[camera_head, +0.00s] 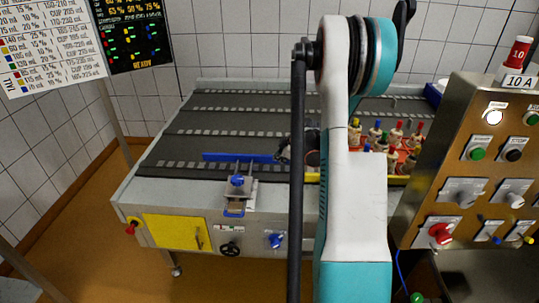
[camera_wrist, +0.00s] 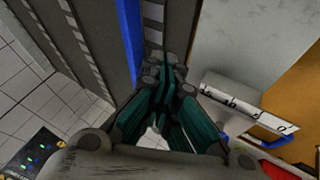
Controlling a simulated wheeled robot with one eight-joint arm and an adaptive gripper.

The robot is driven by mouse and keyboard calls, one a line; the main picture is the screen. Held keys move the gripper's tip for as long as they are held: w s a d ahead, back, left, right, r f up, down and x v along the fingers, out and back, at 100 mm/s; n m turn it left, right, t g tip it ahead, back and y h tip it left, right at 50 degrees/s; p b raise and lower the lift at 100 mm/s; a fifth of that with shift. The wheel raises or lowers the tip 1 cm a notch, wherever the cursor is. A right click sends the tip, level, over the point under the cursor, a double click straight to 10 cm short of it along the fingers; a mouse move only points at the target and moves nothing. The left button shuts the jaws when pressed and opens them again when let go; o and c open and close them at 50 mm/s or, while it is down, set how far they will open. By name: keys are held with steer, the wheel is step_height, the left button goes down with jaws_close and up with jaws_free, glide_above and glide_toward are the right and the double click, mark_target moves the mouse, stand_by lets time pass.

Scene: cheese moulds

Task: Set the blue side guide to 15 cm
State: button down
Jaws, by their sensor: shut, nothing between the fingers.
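The blue side guide (camera_head: 222,157) is a long bar along the near side of the dark conveyor; its right part is hidden behind my arm. It also shows in the wrist view as a blue strip (camera_wrist: 130,38). A bracket with a blue knob (camera_head: 237,180) stands in front of the guide on the conveyor's near edge. A white scale (camera_wrist: 240,105) with dark marks shows in the wrist view; I cannot read its setting. My gripper (camera_wrist: 165,78) is shut and empty, its fingertips close beside the blue strip; whether they touch it I cannot tell.
The conveyor (camera_head: 215,122) has several rows of light slats. Bottles with coloured caps (camera_head: 377,132) stand at its right. A steel control panel (camera_head: 470,160) stands at the right. A yellow panel (camera_head: 174,231) and a blue dial (camera_head: 275,240) are on the conveyor's front.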

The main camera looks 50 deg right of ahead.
steer(key=b, duration=0.4)
glide_toward(268, 163)
steer(key=a+f, duration=0.2)
steer(key=f, duration=0.1)
steer(key=shift+s+a+f, duration=0.1)
steer(key=shift+a+f, duration=0.15)
steer(key=shift+a, duration=0.1)
steer(key=shift+w+d+f+b, duration=0.2)
steer(key=shift+w+d+b, duration=0.25)
steer(key=shift+w+d, duration=0.7)
steer(key=shift+w+d+r, duration=0.1)
steer(key=shift+w+d, duration=0.2)
steer(key=shift+d, duration=0.1)
steer(key=w+d, duration=0.2)
steer(key=d, duration=0.1)
steer(key=shift+w+d+r, duration=0.1)
steer(key=shift+w+d, duration=0.05)
steer(key=shift+w, duration=0.25)
